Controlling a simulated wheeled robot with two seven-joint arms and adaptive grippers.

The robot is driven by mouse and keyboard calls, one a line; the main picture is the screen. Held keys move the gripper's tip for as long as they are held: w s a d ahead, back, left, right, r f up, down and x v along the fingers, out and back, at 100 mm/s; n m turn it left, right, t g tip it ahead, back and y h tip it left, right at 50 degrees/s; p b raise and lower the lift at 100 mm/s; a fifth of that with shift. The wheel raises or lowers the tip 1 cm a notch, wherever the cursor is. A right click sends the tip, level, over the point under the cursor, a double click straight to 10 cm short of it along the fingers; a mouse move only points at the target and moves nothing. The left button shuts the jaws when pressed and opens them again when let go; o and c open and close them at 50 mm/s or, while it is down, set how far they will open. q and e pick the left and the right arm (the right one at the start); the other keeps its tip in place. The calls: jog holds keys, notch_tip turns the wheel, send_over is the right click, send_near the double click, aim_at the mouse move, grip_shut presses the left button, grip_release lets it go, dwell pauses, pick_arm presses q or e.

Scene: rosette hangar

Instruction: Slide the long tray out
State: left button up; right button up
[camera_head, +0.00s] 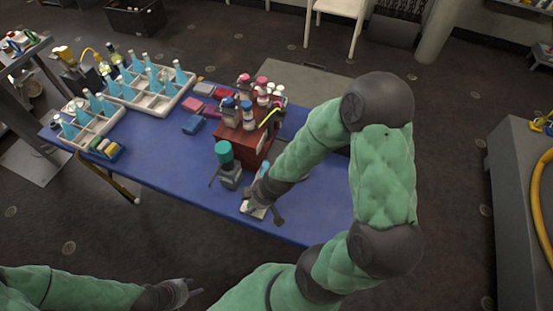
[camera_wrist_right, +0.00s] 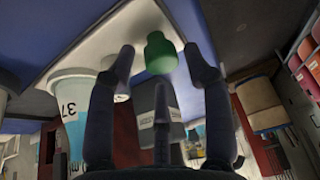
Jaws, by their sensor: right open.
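A long white tray (camera_head: 172,100) with light-blue bottles stands at the back left of the blue table. A shorter white tray (camera_head: 100,131) with similar bottles is left of it. A small white tray or plate (camera_head: 250,211) lies at the table's front edge, partly hidden by my right gripper (camera_head: 263,208). In the right wrist view a white slab (camera_wrist_right: 105,35), a cup marked 37 (camera_wrist_right: 72,108) and a green cap (camera_wrist_right: 160,53) show beyond the open, empty fingers (camera_wrist_right: 160,75). My left gripper (camera_head: 194,287) is open and empty in front of the table.
A green-capped grey bottle (camera_head: 227,165) stands left of my right gripper. Behind it is a dark red box (camera_head: 237,138) with several capped bottles on top. Red and blue blocks (camera_head: 193,124) lie further left.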

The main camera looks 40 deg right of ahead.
jog(key=shift+r+p, duration=3.5)
jog(key=shift+p, duration=0.1)
jog(key=shift+f, duration=0.1)
